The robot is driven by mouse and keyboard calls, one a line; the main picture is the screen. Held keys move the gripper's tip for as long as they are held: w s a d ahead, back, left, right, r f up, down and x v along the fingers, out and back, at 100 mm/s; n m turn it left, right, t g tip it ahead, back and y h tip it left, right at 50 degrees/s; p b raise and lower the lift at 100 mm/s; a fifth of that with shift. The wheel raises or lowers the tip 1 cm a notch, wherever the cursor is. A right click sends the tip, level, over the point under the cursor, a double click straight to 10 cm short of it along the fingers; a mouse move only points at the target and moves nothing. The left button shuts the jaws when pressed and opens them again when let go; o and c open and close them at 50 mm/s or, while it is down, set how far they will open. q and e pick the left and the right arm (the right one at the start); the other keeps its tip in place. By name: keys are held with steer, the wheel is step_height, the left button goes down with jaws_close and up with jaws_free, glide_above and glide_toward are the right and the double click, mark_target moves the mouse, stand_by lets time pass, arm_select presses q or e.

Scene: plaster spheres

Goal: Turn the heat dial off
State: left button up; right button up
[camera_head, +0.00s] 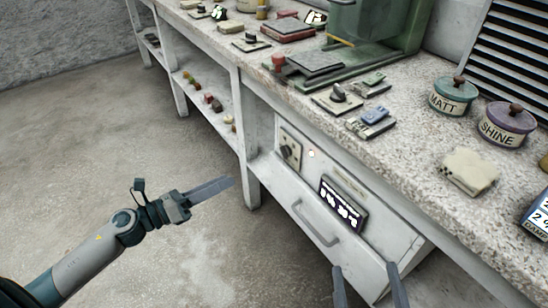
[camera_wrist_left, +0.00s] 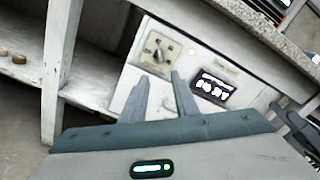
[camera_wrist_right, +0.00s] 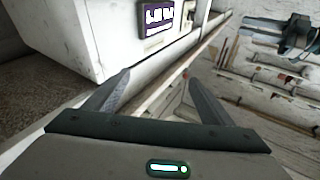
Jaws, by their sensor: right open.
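The heat dial (camera_head: 290,151) is a dark knob on a pale square plate at the left end of the white cabinet front, under the worktop. It also shows in the left wrist view (camera_wrist_left: 158,54), above my left fingertips. My left gripper (camera_head: 228,183) is left of the cabinet, pointing toward it, clear of the dial. Its fingers are apart with a narrow empty gap (camera_wrist_left: 160,76). My right gripper (camera_head: 364,267) is low in front of the cabinet drawer, with its fingers wide apart and empty (camera_wrist_right: 160,76).
A lit dark display (camera_head: 343,203) is right of the dial, and a drawer handle (camera_head: 315,224) is below. A white bench leg (camera_head: 248,140) stands just left of the dial. The speckled worktop (camera_head: 415,150) overhangs the panel and holds lidded tins (camera_head: 454,97). The floor at left is clear.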

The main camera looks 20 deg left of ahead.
mark_target(284, 152)
arm_select(q)
steer(key=p+x, duration=0.2)
steer(key=x, duration=1.5)
arm_select(e)
step_height(284, 152, down, 7)
steer(key=d+g+h, duration=0.1)
steer(key=g, duration=0.3)
steer(key=shift+w+h, duration=0.3)
steer(key=shift+w, duration=0.15)
steer(key=shift+r, duration=0.1)
arm_select(q)
jaws_close()
